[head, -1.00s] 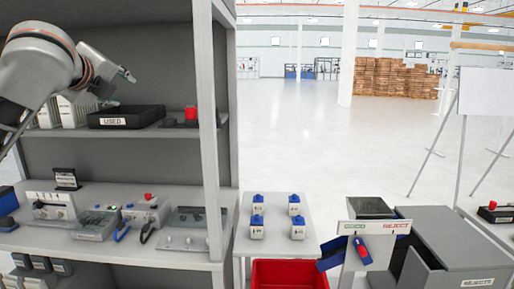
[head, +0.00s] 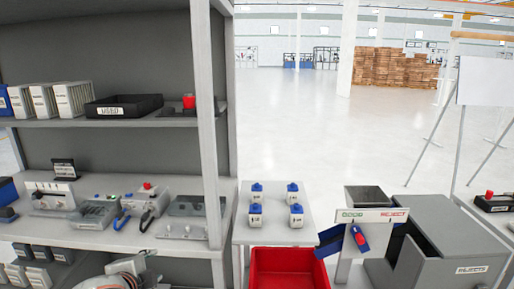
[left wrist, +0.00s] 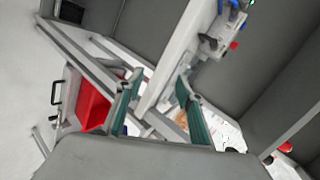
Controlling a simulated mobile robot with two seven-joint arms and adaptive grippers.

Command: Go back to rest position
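My left gripper (head: 148,268) shows at the bottom left of the head view, low in front of the grey shelf unit (head: 209,130). It is partly cut off by the bottom edge. In the left wrist view its two green-padded fingers (left wrist: 160,92) stand wide apart, with nothing held between them. My right arm and gripper are not in view.
The shelf holds a black bin marked USED (head: 124,106) and several devices. A table (head: 274,230) carries several blue-topped bottles. A red bin (head: 288,270), a GOOD/REJECT stand (head: 372,215) and a grey rejects box (head: 470,250) stand to the right. Open floor lies behind.

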